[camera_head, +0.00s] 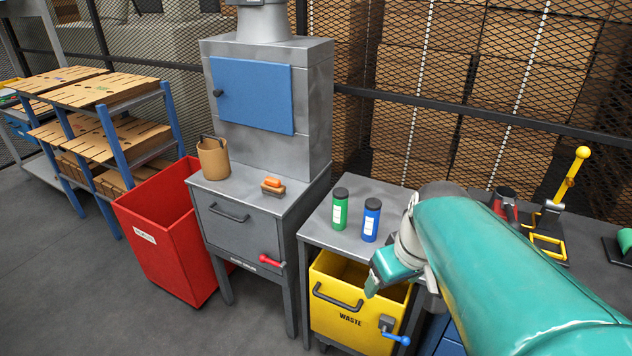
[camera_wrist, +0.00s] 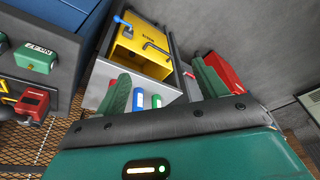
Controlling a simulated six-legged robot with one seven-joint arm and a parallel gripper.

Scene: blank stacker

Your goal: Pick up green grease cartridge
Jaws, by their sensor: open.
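The green grease cartridge (camera_head: 339,212) stands upright with a black cap and white label on the grey table (camera_head: 333,237). A blue cartridge (camera_head: 371,222) stands just right of it. My gripper (camera_head: 386,268) is in front of the table in the head view, to the right of the green cartridge, and partly hidden by my arm. In the wrist view my gripper (camera_wrist: 163,84) has its fingers apart, with nothing between them in contact.
A yellow waste bin (camera_head: 335,312) sits under the table. A red bin (camera_head: 170,235) and shelves are further left. A yellow-handled tool (camera_head: 568,180) is at right.

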